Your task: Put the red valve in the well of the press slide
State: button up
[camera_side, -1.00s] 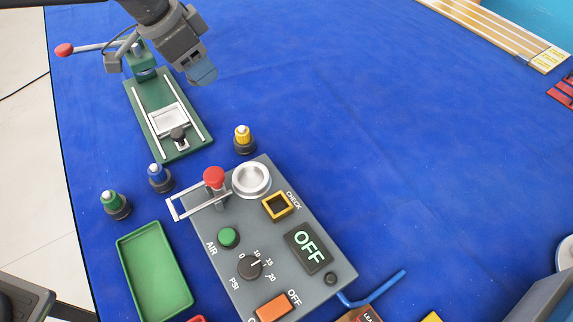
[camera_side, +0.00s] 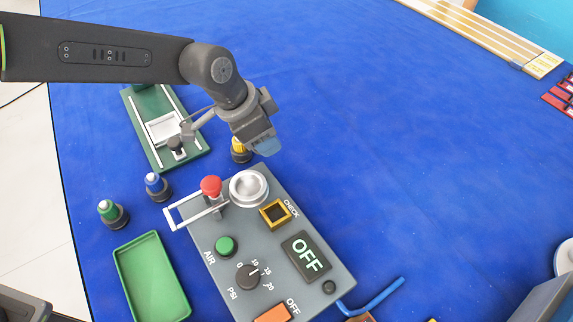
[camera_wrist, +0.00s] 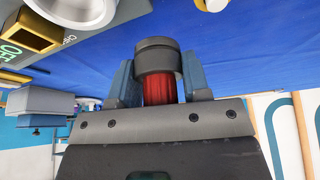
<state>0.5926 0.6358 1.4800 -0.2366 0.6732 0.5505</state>
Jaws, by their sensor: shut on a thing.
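The red valve (camera_wrist: 158,90) is between the blue fingers of my gripper in the wrist view. It has a red ribbed body and a dark round base pointing away from the palm. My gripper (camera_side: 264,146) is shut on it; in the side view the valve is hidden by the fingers. The gripper is above and beside the yellow valve, to the right of the press. The press has a green base (camera_side: 160,160) with white rails. Its slide (camera_side: 162,128), a pale square tray with a dark knob (camera_side: 176,145), lies between the rails. My arm covers the press's far end.
A grey control panel (camera_side: 300,215) with a metal cup (camera_side: 249,188) and red-topped clamp (camera_side: 211,187) stands in front. The yellow valve (camera_side: 240,152), blue valve (camera_side: 156,185) and green valve (camera_side: 112,212) stand nearby. A green tray (camera_side: 152,278) lies front left.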

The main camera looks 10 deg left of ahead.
send_over(293, 175)
jog(key=a, duration=0.1)
jog(key=f, duration=0.2)
jog(key=shift+s+f, duration=0.3)
jog(key=shift+f, duration=2.05)
jog(key=shift+f, duration=0.2)
jog(key=o, duration=0.7)
jog(key=shift+c, duration=0.2)
